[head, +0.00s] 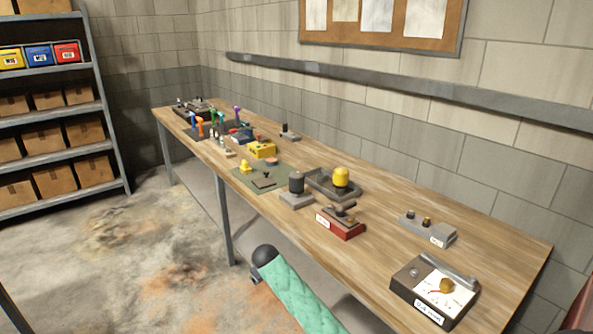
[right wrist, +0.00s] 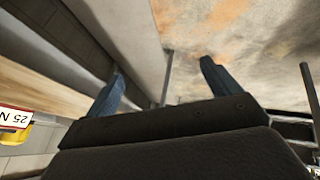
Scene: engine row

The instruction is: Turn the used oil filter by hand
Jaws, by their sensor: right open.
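A dark, upright cylindrical filter (head: 296,183) stands on a grey block (head: 296,200) near the middle of the bench. A yellow, rounded filter (head: 341,178) stands in a dark tray (head: 317,186) just to its right. I cannot tell from their looks which one is the used filter. My right gripper (right wrist: 162,85) is open and empty in the right wrist view, its two bluish fingers wide apart over the floor. Neither filter is seen in that view. My left gripper is not seen.
The long wooden bench (head: 385,250) runs along the wall. A shelf rack (head: 98,105) stands at the left. The floor (head: 150,225) between is open.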

